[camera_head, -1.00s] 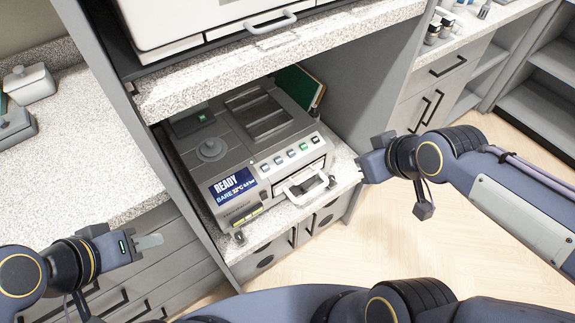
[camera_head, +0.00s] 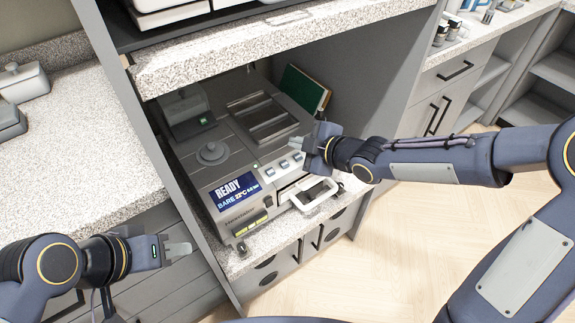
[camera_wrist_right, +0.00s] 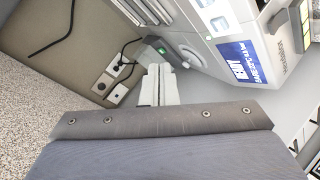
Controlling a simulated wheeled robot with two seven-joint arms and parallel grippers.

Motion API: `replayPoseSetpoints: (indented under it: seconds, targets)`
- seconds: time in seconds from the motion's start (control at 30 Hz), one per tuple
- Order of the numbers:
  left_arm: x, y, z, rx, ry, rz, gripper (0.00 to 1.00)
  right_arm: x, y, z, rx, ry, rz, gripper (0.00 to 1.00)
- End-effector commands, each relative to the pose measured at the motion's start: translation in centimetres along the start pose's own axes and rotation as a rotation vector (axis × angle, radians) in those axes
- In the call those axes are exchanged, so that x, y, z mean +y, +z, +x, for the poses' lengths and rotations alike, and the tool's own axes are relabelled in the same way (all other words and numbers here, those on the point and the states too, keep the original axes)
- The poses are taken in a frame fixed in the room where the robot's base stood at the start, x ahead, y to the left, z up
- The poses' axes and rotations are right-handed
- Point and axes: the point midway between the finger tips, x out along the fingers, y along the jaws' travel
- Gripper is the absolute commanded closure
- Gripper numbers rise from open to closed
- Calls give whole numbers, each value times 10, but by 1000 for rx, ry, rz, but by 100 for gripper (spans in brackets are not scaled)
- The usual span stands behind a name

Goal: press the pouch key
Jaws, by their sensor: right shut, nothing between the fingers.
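The grey autoclave (camera_head: 225,170) stands in the bay, its blue display (camera_head: 236,190) reading READY and BARE. A row of small keys (camera_head: 284,165) runs along its front top edge. Three show clearly and my right gripper hides the others; I cannot read which is the pouch key. My right gripper (camera_head: 305,143) is shut and empty, over the right part of the key row. I cannot tell whether it touches a key. Its closed fingers show in the right wrist view (camera_wrist_right: 158,84), with the display (camera_wrist_right: 236,60) to their right. My left gripper (camera_head: 180,249) hangs at the left, away from the autoclave.
A speckled shelf (camera_head: 240,50) overhangs the bay, and a grey side panel (camera_head: 425,40) bounds its right. A white handle (camera_head: 315,195) sticks out of the autoclave's front. A green book or board (camera_head: 303,88) stands behind. The floor at right is clear.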

Motion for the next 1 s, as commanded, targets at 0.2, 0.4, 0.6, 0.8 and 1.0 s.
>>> replayPoseSetpoints:
  seconds: [0.2, 0.4, 0.6, 0.8, 1.0]
  targets:
    - [0, 0, 1, 0, 0, 0, 65, -1, 1, 0, -2, -1, 2, 100]
    - [-4, 5, 9, 0, 0, 0, 65, -7, 7, 7, -2, -2, 3, 100]
    - [-13, 14, 28, 0, 0, 0, 65, -21, 20, 24, -3, -3, 3, 100]
    - [-22, 25, 49, 0, 0, 0, 65, -36, 35, 44, -3, -3, 3, 100]
    - [-30, 33, 65, 0, 0, 0, 65, -45, 45, 58, -3, -1, 3, 100]
